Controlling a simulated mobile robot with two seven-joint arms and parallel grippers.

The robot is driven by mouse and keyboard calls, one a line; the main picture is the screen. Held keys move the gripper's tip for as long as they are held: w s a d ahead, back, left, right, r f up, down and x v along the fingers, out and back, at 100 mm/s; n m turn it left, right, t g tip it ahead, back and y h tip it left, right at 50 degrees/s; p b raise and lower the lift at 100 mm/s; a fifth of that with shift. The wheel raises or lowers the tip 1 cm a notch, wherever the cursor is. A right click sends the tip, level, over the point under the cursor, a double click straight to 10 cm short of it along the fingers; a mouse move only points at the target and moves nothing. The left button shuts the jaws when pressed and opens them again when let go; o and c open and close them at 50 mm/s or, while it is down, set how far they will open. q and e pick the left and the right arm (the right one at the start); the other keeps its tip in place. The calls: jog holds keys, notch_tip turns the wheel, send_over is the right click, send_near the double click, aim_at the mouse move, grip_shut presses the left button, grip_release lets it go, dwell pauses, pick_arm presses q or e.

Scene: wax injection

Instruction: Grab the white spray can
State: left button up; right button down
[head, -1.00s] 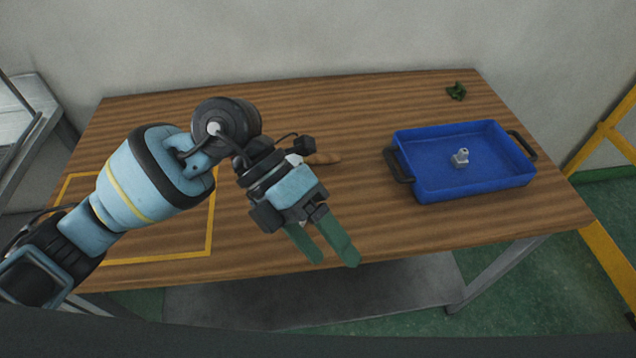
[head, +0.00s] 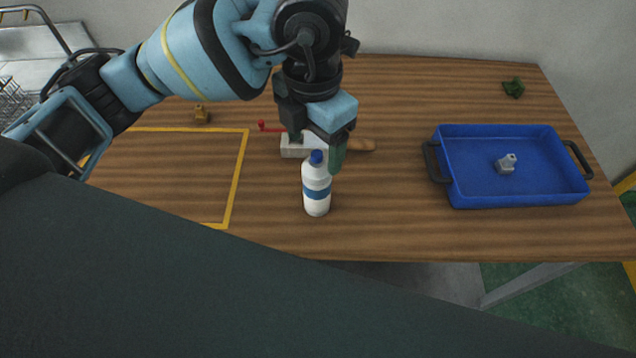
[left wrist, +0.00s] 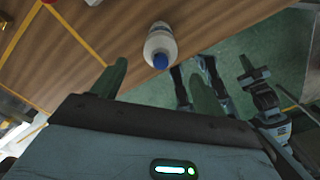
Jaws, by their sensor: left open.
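The white spray can (head: 316,192), a white bottle with a blue band and blue cap, stands upright near the front edge of the table. My left gripper (head: 335,161) is open and points down just behind and above it. One green finger shows beside the cap; the other is mostly hidden. In the left wrist view the can (left wrist: 160,45) shows beyond and between the two green fingers of the left gripper (left wrist: 158,82), cap toward me. Nothing is held.
A blue tray (head: 447,185) with a small grey part (head: 506,163) stands on the right of the wooden table (head: 400,230). A wooden-handled tool (head: 360,145) lies behind the can. A yellow-taped area is left, and a green object (head: 513,88) lies back right.

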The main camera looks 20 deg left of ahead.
aim_at(317, 153)
pick_arm(q)
jog(key=shift+w+d+f, duration=0.1)
jog(key=shift+w+f, duration=0.05)
jog(key=shift+f, duration=1.25)
jog(key=shift+w+d+f, duration=0.1)
jog(key=shift+w+f, duration=0.05)
jog(key=shift+f, duration=1.25)
jog(key=c, duration=1.5)
jog(key=shift+o, duration=0.2)
jog(key=shift+r, duration=0.15)
